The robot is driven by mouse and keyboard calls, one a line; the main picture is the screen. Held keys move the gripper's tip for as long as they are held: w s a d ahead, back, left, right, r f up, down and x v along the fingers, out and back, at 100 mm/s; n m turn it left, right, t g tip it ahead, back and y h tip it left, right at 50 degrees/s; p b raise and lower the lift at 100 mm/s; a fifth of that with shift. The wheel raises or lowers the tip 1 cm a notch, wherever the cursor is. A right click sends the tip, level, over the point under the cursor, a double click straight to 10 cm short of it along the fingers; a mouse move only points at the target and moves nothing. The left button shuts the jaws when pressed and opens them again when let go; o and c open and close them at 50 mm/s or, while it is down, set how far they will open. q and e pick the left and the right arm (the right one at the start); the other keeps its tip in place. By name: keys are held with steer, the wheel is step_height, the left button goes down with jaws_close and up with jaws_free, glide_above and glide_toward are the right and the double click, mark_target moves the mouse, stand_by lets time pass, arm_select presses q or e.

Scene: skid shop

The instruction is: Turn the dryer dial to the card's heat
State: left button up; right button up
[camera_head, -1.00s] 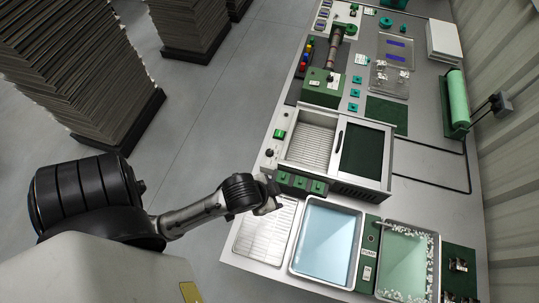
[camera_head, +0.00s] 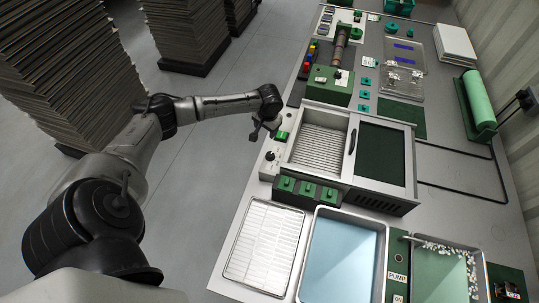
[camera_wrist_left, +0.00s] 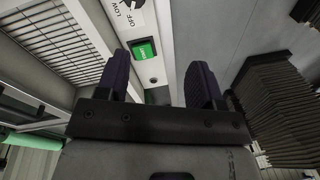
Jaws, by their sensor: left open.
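The dryer (camera_head: 375,188) is a grey box with a wire rack inside and a dark green panel on its right. Its black dial (camera_head: 270,156) sits on the left front control strip. In the left wrist view the dial (camera_wrist_left: 131,3) is cut by the top edge, with OFF and LOW printed beside it. A green labelled switch (camera_wrist_left: 143,50) is below it. My left gripper (camera_head: 262,130) is open and empty, near the strip and apart from the dial. Its two fingers (camera_wrist_left: 160,78) show with the switch between them. I cannot make out the heat card.
Green blocks (camera_head: 307,188) stand along the dryer's near side. A white rack tray (camera_head: 265,245) and a blue tray (camera_head: 343,255) lie nearer. A green machine (camera_head: 328,85) stands beyond the dryer. Dark stacks (camera_head: 186,30) stand on the floor; open floor lies left of the bench.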

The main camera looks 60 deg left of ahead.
mark_target(270, 154)
arm_select(q)
steer(key=f+n, duration=0.2)
steer(key=f, duration=0.2)
steer(key=d+f+n+h+b, duration=0.1)
steer(key=f+n, duration=0.1)
steer(key=f, duration=0.2)
steer(key=f+n+h+b, duration=0.1)
steer(key=f+n, duration=0.2)
steer(key=f, duration=0.2)
steer(key=shift+w+d, duration=0.3)
steer(key=shift+d, duration=0.1)
steer(key=shift+f, duration=0.75)
steer(key=c, duration=0.9)
